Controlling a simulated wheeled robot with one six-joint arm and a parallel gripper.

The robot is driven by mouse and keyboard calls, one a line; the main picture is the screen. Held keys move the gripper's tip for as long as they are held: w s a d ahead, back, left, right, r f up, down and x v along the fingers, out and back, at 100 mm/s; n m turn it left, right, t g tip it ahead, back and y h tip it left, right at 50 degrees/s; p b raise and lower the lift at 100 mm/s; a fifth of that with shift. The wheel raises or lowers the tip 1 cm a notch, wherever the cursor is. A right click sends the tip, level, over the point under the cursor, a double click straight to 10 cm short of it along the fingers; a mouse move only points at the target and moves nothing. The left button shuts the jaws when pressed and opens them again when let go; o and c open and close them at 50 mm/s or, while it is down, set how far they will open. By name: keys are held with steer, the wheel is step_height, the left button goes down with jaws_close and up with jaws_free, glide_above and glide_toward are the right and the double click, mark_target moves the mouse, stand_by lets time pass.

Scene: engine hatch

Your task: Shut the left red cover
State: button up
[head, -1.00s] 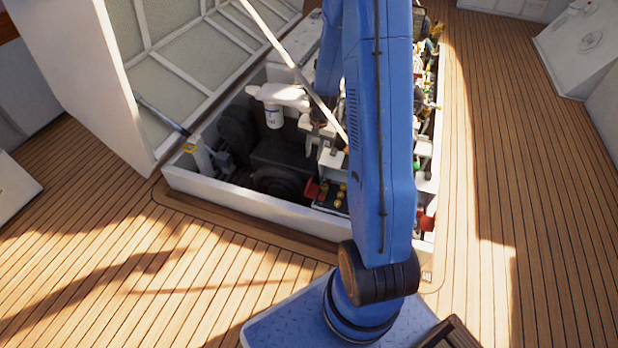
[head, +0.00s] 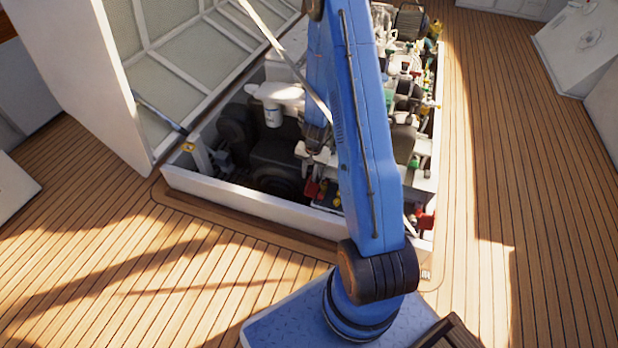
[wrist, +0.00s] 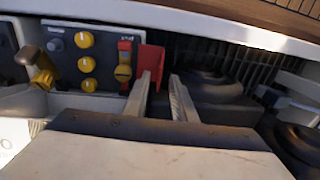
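The left red cover (head: 312,188) is at the near edge of the engine bay, beside a panel with yellow knobs. In the wrist view the red cover (wrist: 151,60) stands out from the right edge of that panel (wrist: 62,45), swung open beside a red strip with a yellow knob (wrist: 123,72). My gripper (wrist: 162,80) is open, with an empty gap between its fingers. Its left fingertip overlaps the cover's lower part in the picture; I cannot tell whether they touch. In the head view the fingertips are hard to make out. Another red part (head: 426,220) is at the bay's near right corner.
The white hatch rim (head: 250,206) surrounds the bay. The raised lid (head: 80,75) stands at the left, with a strut (head: 160,115). Dark round engine parts (wrist: 215,85) lie right of the cover in the wrist view. The wooden deck (head: 495,190) at right is clear.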

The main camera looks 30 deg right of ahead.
steer(key=shift+f, duration=1.1)
steer(key=shift+w, duration=0.1)
jaws_close()
stand_by(0.7)
